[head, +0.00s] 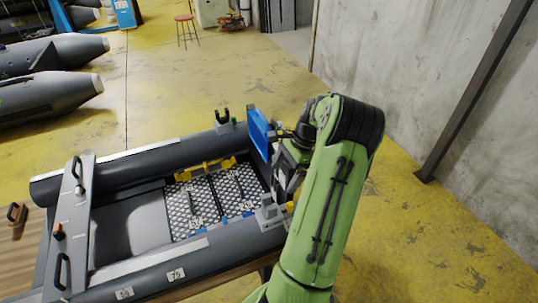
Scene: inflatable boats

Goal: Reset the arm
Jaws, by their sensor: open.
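My green arm reaches up from the bottom of the head view and bends over at the top right of the boat. My gripper (278,190) hangs at the arm's end, beside the right end of the inflatable boat (150,262). It is open, and I see nothing held in it. The arm's upper link partly covers it, so its fingertips are hard to make out. A blue flat panel (259,132) stands upright just left of the wrist; I cannot tell whether it is attached to the arm.
Metal tread plates (205,205) with yellow clamps (206,168) lie inside the boat. A grey crossbar with handles (72,230) spans its left end. Dark tubes (45,95) lie at the left. A red stool (186,30) stands far back. A concrete wall (400,60) and slanted beam (470,100) are at right.

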